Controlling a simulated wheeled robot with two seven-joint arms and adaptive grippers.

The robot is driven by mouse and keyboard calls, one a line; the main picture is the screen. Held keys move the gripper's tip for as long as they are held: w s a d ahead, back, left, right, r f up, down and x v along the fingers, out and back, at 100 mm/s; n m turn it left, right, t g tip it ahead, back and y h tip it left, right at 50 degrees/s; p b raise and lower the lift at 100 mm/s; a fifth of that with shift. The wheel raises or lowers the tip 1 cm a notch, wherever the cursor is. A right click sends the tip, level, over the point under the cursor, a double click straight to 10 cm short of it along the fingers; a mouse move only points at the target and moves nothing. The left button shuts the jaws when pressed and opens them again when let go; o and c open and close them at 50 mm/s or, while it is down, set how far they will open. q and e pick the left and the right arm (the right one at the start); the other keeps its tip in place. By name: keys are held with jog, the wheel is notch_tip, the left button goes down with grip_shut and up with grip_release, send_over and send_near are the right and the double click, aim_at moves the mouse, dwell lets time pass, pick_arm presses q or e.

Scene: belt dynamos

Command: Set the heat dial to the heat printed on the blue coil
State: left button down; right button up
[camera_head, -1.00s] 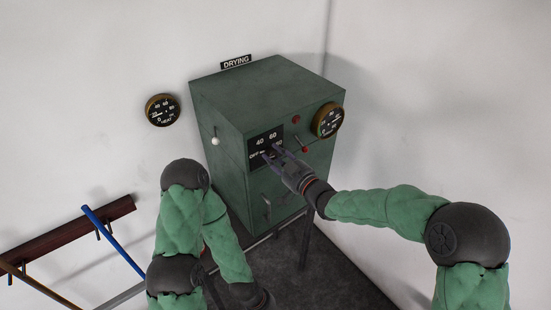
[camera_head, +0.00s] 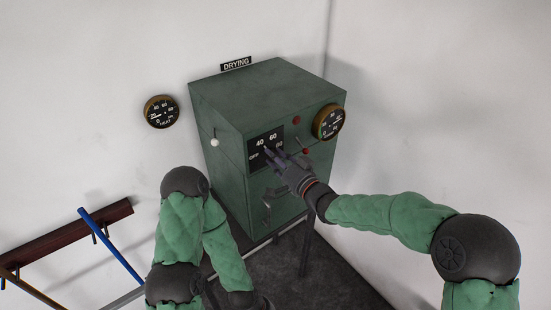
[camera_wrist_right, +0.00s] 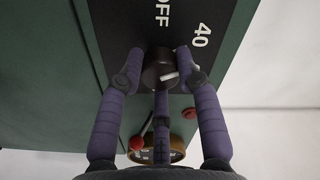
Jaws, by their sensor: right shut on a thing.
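The heat dial's dark round knob (camera_wrist_right: 153,68) sits on a black plate (camera_head: 252,142) marked OFF, 40, 60 and 80, on the green drying cabinet's front. My right gripper (camera_head: 271,156) is shut on the knob. In the right wrist view its fingers (camera_wrist_right: 155,75) press on both sides, with a third below. The knob's white mark (camera_wrist_right: 170,76) points right in that view, towards the dial's upper side; its exact number cannot be told. The gripper covers the knob in the head view. No blue coil is visible.
The green cabinet (camera_head: 262,82) carries a gauge (camera_head: 328,122), small red-knobbed levers and a white-knobbed side lever (camera_head: 214,142). A heat gauge (camera_head: 161,112) hangs on the wall. A dark red rail (camera_head: 60,238) with a blue rod (camera_head: 112,250) is at lower left.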

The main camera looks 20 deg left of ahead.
jog(key=m, duration=0.3)
jog(key=m+p, duration=0.1)
jog(key=m, duration=0.7)
jog(key=shift+w+d+r+t+p, duration=0.1)
jog(key=shift+r+t+p, duration=0.15)
jog(key=shift+t+p, duration=0.1)
jog(key=shift+m, duration=0.3)
jog(key=shift+f, duration=0.1)
jog(key=o, duration=1.1)
jog(key=shift+o, duration=0.2)
jog(key=shift+f, duration=0.1)
